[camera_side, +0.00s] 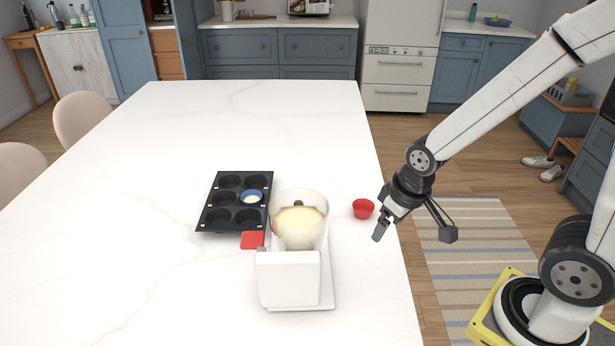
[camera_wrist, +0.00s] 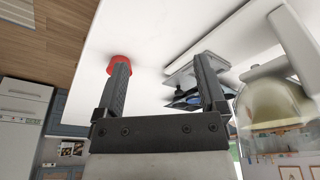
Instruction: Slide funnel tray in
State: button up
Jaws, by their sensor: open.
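A white dispenser (camera_side: 290,278) stands on the white table, with a clear funnel (camera_side: 300,200) holding pale yellow batter. The funnel also shows at the right of the wrist view (camera_wrist: 265,108). A flat red tab (camera_side: 252,240) sticks out at the dispenser's left side, apparently the funnel tray. How it joins the dispenser is hidden, and I cannot pick it out in the wrist view. My gripper (camera_side: 413,230) is open and empty at the table's right edge, right of the dispenser and apart from it. Its two fingers (camera_wrist: 163,75) show spread in the wrist view.
A red cup (camera_side: 363,208) stands on the table between dispenser and gripper. A black muffin tin (camera_side: 207,222) lies left of the dispenser, with a blue cup (camera_side: 251,197) of pale filling in one well. The table's far and left areas are clear.

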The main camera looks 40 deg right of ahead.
jog(key=shift+w+r, duration=0.1)
jog(key=shift+w, duration=0.2)
jog(key=c, duration=0.7)
jog(key=shift+w, duration=0.45)
jog(key=c, duration=0.4)
jog(key=w+d+r+m+g, duration=0.1)
jog(key=w+m, duration=0.3)
jog(key=w, duration=0.8)
jog(key=shift+d+r+g, duration=0.3)
jog(key=shift+r+g, duration=0.1)
jog(key=w+d+m+g+y, duration=0.1)
jog(key=w+d+m, duration=0.1)
jog(key=w, duration=0.5)
jog(key=w+d+m+g+y, duration=0.1)
jog(key=w+d+m, duration=0.1)
jog(key=w+m, duration=0.3)
jog(key=shift+w+f, duration=0.25)
jog(key=shift+w, duration=1.35)
